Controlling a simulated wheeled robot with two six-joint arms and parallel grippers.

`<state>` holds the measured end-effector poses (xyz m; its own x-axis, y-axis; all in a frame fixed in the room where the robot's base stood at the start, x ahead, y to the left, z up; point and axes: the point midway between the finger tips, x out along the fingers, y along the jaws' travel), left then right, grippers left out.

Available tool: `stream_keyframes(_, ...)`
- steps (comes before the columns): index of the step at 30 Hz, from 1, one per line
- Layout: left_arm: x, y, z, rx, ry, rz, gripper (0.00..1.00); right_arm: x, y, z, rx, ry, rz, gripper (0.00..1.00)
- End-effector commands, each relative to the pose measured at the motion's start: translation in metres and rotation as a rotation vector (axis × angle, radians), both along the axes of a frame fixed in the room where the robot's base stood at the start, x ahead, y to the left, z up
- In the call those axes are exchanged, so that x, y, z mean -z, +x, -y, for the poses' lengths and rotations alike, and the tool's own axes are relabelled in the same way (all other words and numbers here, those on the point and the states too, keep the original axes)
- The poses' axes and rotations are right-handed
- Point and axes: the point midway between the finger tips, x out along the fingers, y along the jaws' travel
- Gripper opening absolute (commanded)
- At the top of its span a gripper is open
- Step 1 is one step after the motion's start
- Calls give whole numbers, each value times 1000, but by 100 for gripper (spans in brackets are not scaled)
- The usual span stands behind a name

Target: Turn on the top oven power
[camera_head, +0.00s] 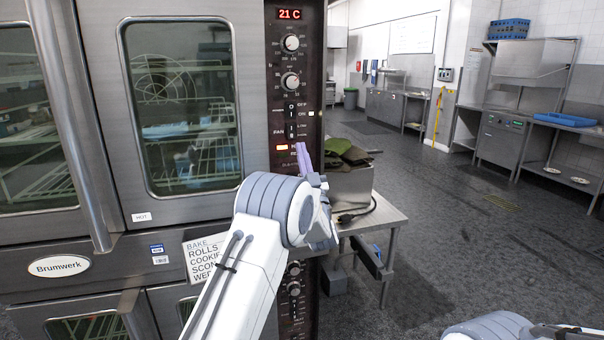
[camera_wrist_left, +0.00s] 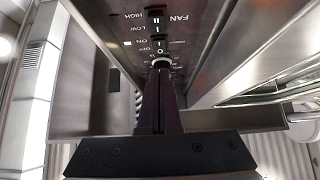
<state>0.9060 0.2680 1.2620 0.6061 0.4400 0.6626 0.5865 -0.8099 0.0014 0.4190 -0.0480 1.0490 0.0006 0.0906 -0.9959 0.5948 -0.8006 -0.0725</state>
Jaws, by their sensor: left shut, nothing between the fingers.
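The top oven's control panel (camera_head: 293,80) is a dark strip with a red 21 C display, two dials and small rocker switches. The power switch (camera_head: 291,110), marked OFF and ON, shows above the fan switch (camera_head: 291,131). In the left wrist view, which is upside down, the power switch (camera_wrist_left: 160,48) is just beyond my fingertips. My left gripper (camera_head: 302,148) is shut and empty, pointing up in front of the lower panel. It also shows in the left wrist view (camera_wrist_left: 160,68). Whether it touches the panel is unclear. My right arm shows only partly at bottom right.
Oven doors with windows (camera_head: 181,105) and a long vertical handle (camera_head: 72,125) stand left of the panel. A metal side table (camera_head: 385,215) holds a box of dark cloths right of my left gripper. The floor (camera_head: 470,230) to the right is open.

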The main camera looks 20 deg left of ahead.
Motion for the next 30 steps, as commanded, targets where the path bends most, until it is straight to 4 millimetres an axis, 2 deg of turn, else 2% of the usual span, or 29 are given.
stream_keyframes(1,10,-4,3,1,-1,-2,0,7,0,0,0,0,0,83)
stream_keyframes(6,20,-12,8,-2,0,-1,0,11,0,0,0,0,0,83)
stream_keyframes(23,21,-14,8,1,-2,-4,0,11,0,0,0,0,0,83)
stream_keyframes(26,19,-8,20,49,-21,-45,0,11,0,0,0,0,0,83)
stream_keyframes(29,20,3,51,166,-64,-159,0,11,0,0,0,0,0,83)
stream_keyframes(30,23,6,70,230,-86,-224,0,11,0,0,0,0,0,83)
